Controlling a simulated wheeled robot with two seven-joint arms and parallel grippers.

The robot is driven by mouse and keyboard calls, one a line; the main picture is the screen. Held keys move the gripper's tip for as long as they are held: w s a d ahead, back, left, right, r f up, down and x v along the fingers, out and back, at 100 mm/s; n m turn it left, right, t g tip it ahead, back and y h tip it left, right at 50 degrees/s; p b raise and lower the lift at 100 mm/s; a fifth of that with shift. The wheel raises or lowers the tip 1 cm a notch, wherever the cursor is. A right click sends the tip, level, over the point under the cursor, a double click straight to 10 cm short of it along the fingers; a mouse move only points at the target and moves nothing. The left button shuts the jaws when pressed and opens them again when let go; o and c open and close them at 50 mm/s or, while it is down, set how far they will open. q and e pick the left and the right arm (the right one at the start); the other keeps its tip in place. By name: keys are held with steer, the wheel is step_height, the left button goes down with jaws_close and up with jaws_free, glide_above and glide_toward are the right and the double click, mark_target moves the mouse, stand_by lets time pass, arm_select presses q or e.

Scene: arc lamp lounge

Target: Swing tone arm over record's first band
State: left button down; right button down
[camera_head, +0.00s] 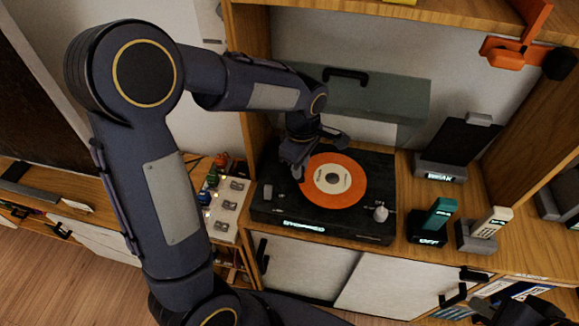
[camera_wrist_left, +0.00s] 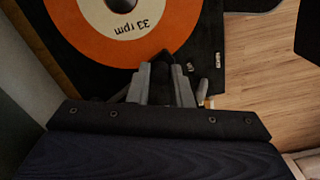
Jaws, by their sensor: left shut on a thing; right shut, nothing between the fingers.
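The record (camera_head: 350,188) is an orange disc with a white label, lying flat on the black turntable (camera_head: 325,226). Its "33 rpm" label also shows in the left wrist view (camera_wrist_left: 118,14). My left gripper (camera_head: 298,172) is at the left edge of the record, low over the deck. In the left wrist view its fingers (camera_wrist_left: 162,84) are shut on a small dark piece, apparently the tone arm, right by the orange rim. Most of the tone arm is hidden by the gripper. My right gripper (camera_head: 518,312) is shut and empty at the bottom right, partly cut off by the frame.
A silver knob (camera_head: 380,213) stands at the deck's right front. A raised grey lid (camera_head: 375,97) is behind the turntable. A teal handset (camera_head: 439,213) and a pale handset (camera_head: 491,222) stand in docks to the right. A shelf edge overhangs above.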

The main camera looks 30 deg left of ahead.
arm_select(q)
steer(key=shift+w+d+n, duration=0.4)
steer(key=shift+d, duration=0.05)
steer(key=c, duration=1.3)
jaws_free()
steer(key=shift+r, duration=0.1)
